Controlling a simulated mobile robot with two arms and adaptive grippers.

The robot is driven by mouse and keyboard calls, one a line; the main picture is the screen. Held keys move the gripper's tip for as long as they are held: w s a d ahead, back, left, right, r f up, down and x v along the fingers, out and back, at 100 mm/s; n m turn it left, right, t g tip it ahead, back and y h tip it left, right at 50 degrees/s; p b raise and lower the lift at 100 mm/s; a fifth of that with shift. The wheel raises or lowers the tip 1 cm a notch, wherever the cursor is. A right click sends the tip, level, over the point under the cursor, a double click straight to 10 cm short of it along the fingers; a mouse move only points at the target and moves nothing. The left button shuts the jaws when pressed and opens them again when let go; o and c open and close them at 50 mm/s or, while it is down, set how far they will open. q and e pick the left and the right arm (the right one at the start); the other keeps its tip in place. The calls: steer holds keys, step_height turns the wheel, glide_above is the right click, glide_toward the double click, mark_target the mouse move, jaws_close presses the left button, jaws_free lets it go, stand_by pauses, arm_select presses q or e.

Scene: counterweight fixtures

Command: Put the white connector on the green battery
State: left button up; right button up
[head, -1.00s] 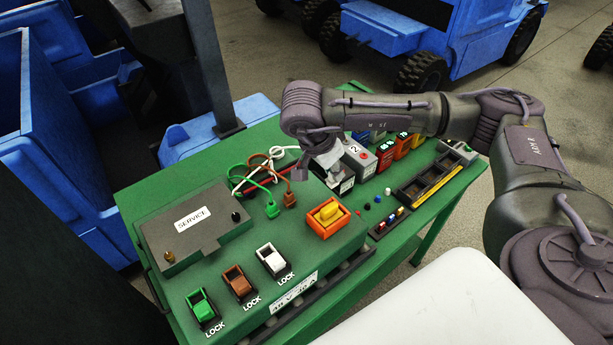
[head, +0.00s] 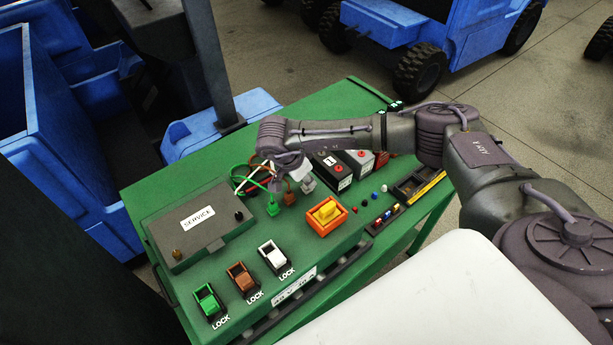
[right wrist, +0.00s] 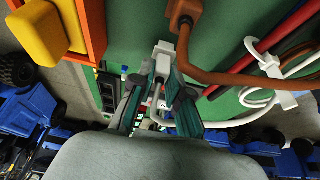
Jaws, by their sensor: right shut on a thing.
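The white connector (right wrist: 163,57) is between the fingers of my right gripper (right wrist: 160,85), which is shut on it. In the head view the white connector (head: 307,184) shows small and partly covered, just right of the brown connector (head: 290,198). The right gripper (head: 288,178) comes down there from the wrist above. I cannot tell whether the white connector touches the green bench top. I cannot make out the green battery; my right arm covers much of the battery row. My left gripper is not in view.
The brown connector and a green connector (head: 272,208) stand close by on the left. An orange box with a yellow block (head: 325,213) is in front. A black battery (head: 332,171) stands to the right. The grey SERVICE box (head: 200,228) is at left.

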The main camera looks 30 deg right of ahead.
steer(key=shift+f, duration=0.2)
steer(key=o, duration=0.7)
steer(key=shift+r, duration=0.2)
steer(key=shift+r, duration=0.2)
steer(key=shift+b+v, duration=2.45)
steer(key=shift+v, duration=3.45)
